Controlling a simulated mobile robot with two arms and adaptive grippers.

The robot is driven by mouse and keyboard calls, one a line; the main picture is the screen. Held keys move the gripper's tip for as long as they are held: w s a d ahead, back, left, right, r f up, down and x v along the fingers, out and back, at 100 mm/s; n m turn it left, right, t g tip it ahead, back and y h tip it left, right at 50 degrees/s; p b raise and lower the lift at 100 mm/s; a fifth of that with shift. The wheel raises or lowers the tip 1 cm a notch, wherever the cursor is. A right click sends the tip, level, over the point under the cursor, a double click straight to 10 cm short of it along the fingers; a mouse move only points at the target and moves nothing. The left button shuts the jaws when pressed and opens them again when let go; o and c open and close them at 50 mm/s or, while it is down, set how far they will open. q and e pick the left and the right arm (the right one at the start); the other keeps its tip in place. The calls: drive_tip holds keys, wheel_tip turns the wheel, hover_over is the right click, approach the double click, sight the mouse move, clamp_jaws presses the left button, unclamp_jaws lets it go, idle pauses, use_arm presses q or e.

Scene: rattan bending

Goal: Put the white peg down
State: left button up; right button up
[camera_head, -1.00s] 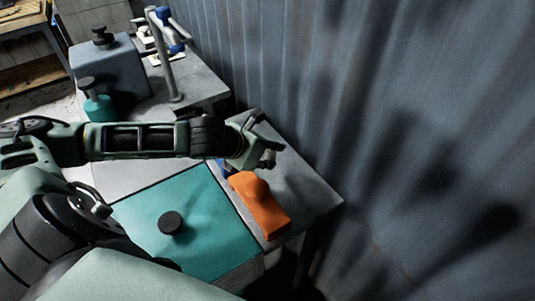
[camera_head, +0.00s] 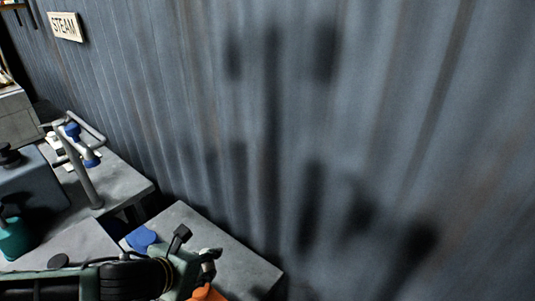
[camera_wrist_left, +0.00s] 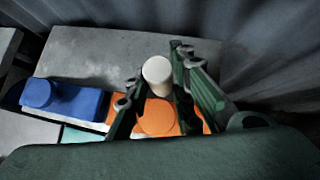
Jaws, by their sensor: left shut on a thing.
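The white peg (camera_wrist_left: 157,72) shows its round pale end between the fingers of my left gripper (camera_wrist_left: 158,80) in the left wrist view. The gripper is shut on it, above the orange block (camera_wrist_left: 158,118) with its round knob. In the head view, my left gripper (camera_head: 206,260) is at the bottom, over the grey bench top (camera_head: 225,243). The orange block (camera_head: 207,293) shows there only as a small piece at the bottom edge. I cannot tell how far the peg is from the surface below. My right gripper is not in view.
A blue block with a round knob (camera_wrist_left: 62,98) lies left of the orange one in the wrist view. The corrugated wall (camera_head: 330,120) stands close behind the bench. A bent pipe stand (camera_head: 80,165) is at left. Bare bench surface (camera_wrist_left: 95,52) lies beyond the blocks.

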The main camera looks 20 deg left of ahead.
use_arm(q)
drive_tip(key=shift+w, duration=0.1)
